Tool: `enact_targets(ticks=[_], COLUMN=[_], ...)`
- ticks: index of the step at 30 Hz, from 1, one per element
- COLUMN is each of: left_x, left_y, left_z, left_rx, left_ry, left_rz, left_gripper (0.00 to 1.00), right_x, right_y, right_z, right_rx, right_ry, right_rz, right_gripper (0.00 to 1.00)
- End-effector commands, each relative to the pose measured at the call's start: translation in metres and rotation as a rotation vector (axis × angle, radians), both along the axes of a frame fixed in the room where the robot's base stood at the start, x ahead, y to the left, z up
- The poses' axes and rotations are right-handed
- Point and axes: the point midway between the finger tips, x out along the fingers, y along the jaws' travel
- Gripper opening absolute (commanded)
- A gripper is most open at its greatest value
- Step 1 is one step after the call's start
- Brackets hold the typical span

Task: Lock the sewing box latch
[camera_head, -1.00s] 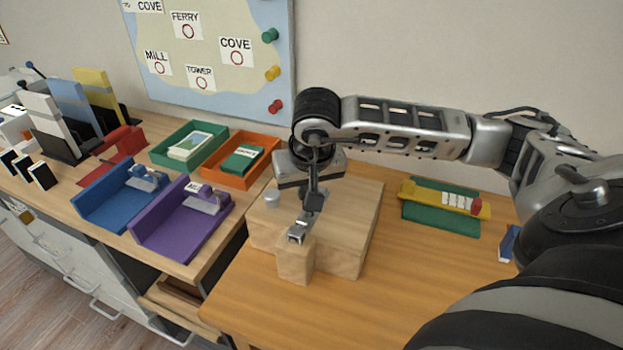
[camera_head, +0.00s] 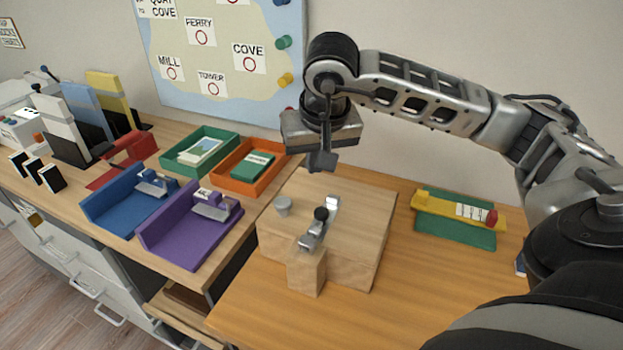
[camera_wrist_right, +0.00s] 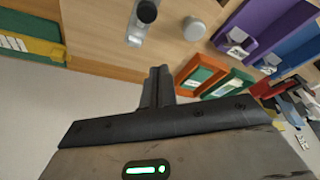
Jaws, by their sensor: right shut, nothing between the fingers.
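The sewing box (camera_head: 355,245) is a light wooden box with a smaller block (camera_head: 307,272) at its front. Its metal latch (camera_head: 312,238) has a silver lever with a black knob (camera_head: 321,213) and reaches from the lid onto the front block. I cannot tell whether it is fully engaged. My right gripper (camera_head: 322,161) is shut and empty, above and behind the latch, apart from it. In the right wrist view the gripper's fingers (camera_wrist_right: 157,86) are together, with the latch (camera_wrist_right: 138,30) and knob (camera_wrist_right: 147,11) beyond them. My left gripper is out of view.
A grey round knob (camera_head: 283,206) stands on the lid's left. Purple (camera_head: 185,245) and blue (camera_head: 110,205) holders and orange (camera_head: 240,170) and green (camera_head: 185,155) trays lie left. A yellow-and-green item (camera_head: 455,215) lies right. The table front right is clear.

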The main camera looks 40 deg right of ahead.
Motion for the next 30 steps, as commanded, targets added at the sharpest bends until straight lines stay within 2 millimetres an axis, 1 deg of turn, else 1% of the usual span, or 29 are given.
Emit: enact_targets(ticks=[1, 3, 7, 30], left_x=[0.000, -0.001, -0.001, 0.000], left_y=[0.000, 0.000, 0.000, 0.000], left_z=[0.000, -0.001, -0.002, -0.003], left_rx=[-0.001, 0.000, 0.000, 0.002], left_ry=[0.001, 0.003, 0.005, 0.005], left_rz=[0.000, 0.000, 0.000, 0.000], left_gripper=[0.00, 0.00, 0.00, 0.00], right_x=[-0.002, -0.005, -0.008, -0.008], right_y=[0.001, 0.003, 0.004, 0.004], right_z=[0.009, 0.017, 0.025, 0.026], right_rx=[0.000, 0.000, 0.000, -0.001], right_ry=[-0.003, -0.002, -0.001, 0.000], right_rz=[0.000, -0.001, -0.001, -0.001], right_gripper=[0.00, 0.00, 0.00, 0.00])
